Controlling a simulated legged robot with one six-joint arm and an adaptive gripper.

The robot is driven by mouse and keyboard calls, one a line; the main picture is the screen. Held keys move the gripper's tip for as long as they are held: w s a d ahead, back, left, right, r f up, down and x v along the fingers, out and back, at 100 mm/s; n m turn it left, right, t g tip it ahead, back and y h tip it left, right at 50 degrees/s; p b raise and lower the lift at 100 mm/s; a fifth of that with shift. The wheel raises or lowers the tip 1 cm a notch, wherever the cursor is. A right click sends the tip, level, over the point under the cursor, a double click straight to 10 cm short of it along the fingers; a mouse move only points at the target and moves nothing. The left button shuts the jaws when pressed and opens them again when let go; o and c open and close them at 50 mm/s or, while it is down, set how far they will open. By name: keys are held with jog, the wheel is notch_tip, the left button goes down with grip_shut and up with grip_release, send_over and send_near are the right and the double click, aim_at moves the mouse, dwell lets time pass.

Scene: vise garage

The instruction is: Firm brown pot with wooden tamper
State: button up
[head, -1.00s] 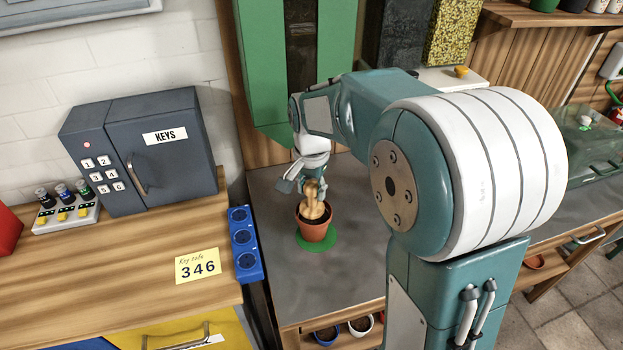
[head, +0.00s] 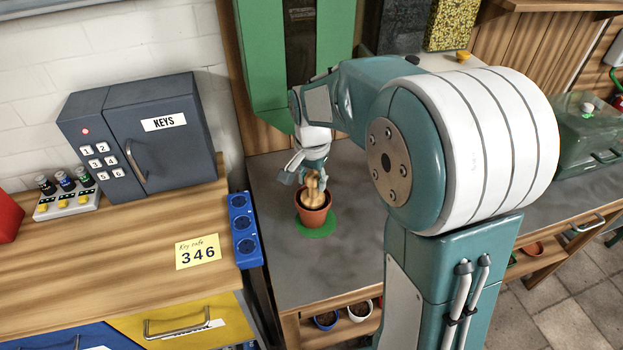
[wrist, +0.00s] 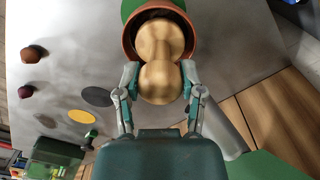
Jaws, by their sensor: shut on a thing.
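The brown pot (head: 314,217) stands upright on a round green mat (head: 318,232) on the grey bench top. The wooden tamper (head: 313,186) is upright, with its lower end inside the pot's rim. My gripper (head: 311,171) is above the pot, shut on the tamper. In the wrist view, the tamper (wrist: 158,82) sits between my two fingers (wrist: 158,88), its wide end within the pot rim (wrist: 183,22). Dark soil shows around that end. Whether the tamper presses on the soil is hard to tell.
A grey key safe (head: 146,135) and a blue socket strip (head: 244,232) are to the left. A green cabinet (head: 262,70) hangs behind my gripper. The wrist view shows a yellow disc (wrist: 80,117) and a dark disc (wrist: 97,96) on the bench. The bench front is clear.

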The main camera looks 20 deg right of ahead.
jog(key=shift+f, duration=0.45)
dwell(0.8)
jog(key=shift+r, duration=3.55)
notch_tip(320, 180, up, 6)
jog(key=shift+f, duration=0.15)
